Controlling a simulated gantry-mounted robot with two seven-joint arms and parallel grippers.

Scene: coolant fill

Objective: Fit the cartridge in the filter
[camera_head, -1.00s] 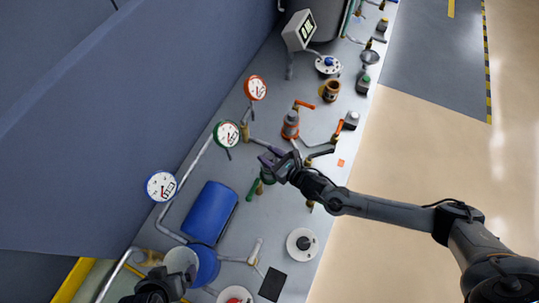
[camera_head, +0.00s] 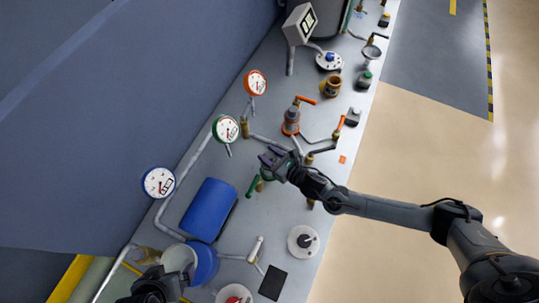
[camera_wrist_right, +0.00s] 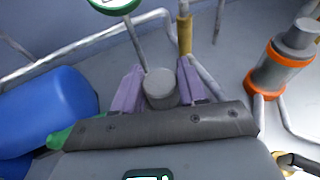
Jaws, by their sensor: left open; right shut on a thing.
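My right gripper (camera_head: 273,160) is over the middle of the bench, above a green-bodied fitting with a green handle (camera_head: 253,187). In the right wrist view its purple fingers (camera_wrist_right: 160,92) are shut on a grey round piece (camera_wrist_right: 161,84). The gripper hides most of what is under that piece, so I cannot tell if it is seated or lifted. An orange-ringed housing with a grey top (camera_head: 291,121) stands apart from it, and also shows in the right wrist view (camera_wrist_right: 280,62). My left gripper (camera_head: 152,283) is open by the white bucket (camera_head: 178,258). I cannot identify the cartridge for certain.
A blue tank (camera_head: 208,210) lies left of the right gripper. Gauges with blue (camera_head: 158,183), green (camera_head: 226,129) and orange rims (camera_head: 255,83) stand along the back. A brown open pot (camera_head: 331,87) and a display (camera_head: 300,24) are farther up. A black pad (camera_head: 272,283) lies near the front.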

